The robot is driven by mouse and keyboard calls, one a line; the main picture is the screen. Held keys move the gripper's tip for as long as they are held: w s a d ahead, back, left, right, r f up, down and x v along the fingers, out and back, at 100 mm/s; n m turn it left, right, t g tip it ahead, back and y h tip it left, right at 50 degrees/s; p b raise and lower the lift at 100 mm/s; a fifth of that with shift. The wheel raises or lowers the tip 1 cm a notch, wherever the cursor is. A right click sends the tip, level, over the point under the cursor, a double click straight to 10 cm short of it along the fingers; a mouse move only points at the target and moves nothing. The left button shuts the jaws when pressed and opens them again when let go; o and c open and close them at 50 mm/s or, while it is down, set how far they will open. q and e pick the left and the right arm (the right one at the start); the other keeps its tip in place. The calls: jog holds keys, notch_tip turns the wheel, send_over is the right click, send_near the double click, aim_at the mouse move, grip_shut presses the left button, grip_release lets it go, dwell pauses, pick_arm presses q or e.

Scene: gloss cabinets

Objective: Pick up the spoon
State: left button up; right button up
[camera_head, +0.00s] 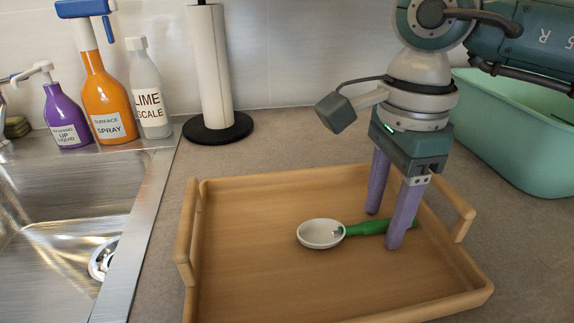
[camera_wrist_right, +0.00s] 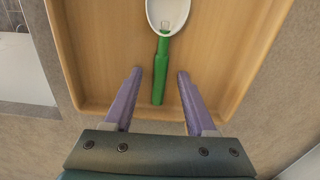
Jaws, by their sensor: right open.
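The spoon has a white bowl (camera_head: 321,233) and a green handle (camera_head: 366,228), and lies in a wooden tray (camera_head: 250,185). Its bowl points left in the head view. My right gripper (camera_head: 386,230) points down over the tray, with its two purple fingers apart on either side of the handle; the near finger hides part of the handle. In the right wrist view the green handle (camera_wrist_right: 160,75) lies in line with the gap between the open fingers (camera_wrist_right: 155,88), apart from both. My left gripper is not in view.
A sink (camera_head: 60,220) is at the left. Bottles, including an orange spray bottle (camera_head: 107,100), and a paper towel roll (camera_head: 210,70) stand behind. A mint green basin (camera_head: 515,140) stands behind the tray at right. The tray's left half is bare.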

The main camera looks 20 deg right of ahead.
jog(key=shift+c, duration=0.3)
grip_shut()
dwell(0.3)
